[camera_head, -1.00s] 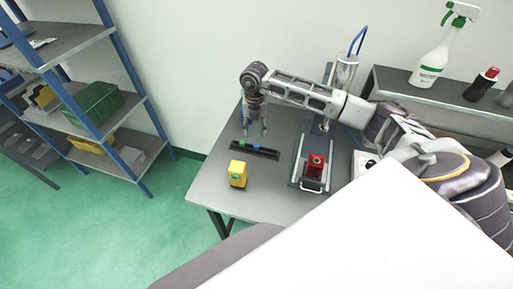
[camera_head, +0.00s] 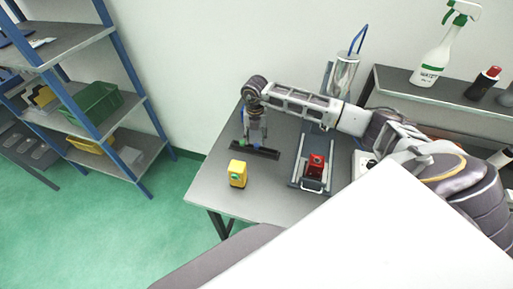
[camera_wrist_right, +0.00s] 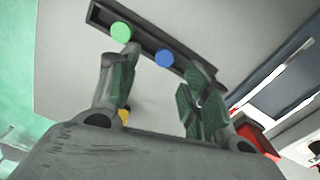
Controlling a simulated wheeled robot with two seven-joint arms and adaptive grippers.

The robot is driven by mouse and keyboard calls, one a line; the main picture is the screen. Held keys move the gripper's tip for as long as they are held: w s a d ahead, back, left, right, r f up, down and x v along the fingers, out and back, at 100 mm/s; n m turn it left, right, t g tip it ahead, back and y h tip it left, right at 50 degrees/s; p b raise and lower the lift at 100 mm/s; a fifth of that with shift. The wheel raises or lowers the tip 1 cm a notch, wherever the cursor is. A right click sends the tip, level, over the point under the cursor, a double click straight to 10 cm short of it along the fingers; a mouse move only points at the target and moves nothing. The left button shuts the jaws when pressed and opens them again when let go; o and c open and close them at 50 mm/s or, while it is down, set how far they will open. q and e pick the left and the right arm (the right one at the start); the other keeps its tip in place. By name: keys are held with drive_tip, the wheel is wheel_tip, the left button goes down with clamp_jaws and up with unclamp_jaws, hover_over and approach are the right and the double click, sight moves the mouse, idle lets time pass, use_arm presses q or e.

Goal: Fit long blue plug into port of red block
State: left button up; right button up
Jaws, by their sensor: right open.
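The blue plug (camera_wrist_right: 165,58) stands in a black tray (camera_wrist_right: 148,42) beside a green plug (camera_wrist_right: 121,32); from above I see only its round top and cannot judge its length. My right gripper (camera_head: 254,143) is open over the tray. In the right wrist view its fingertips (camera_wrist_right: 165,68) are spread, one on each side of the blue plug; I cannot tell whether they touch it. In the head view the fingers mostly hide the plug. The red block (camera_head: 315,166) sits on a railed fixture (camera_head: 296,182) right of the tray. My left gripper is out of view.
A yellow block (camera_head: 237,173) stands on the grey table (camera_head: 262,203) in front of the tray. A metal cylinder with a blue tube (camera_head: 345,72) stands behind the fixture. A side shelf (camera_head: 425,92) holds a spray bottle (camera_head: 436,52). The table's front left is clear.

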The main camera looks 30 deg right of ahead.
sight(257, 145)
drive_tip(key=shift+d+f+b, duration=0.2)
drive_tip(key=shift+f+b, duration=0.2)
drive_tip(key=shift+f, duration=0.3)
drive_tip(key=shift+d+f+b, duration=0.15)
drive_tip(key=shift+f+b, duration=0.2)
drive_tip(key=shift+f, duration=0.35)
drive_tip(key=shift+f+b, duration=0.6)
drive_tip(key=shift+f, duration=0.5)
drive_tip(key=shift+c, duration=0.3)
drive_tip(key=c, duration=0.7)
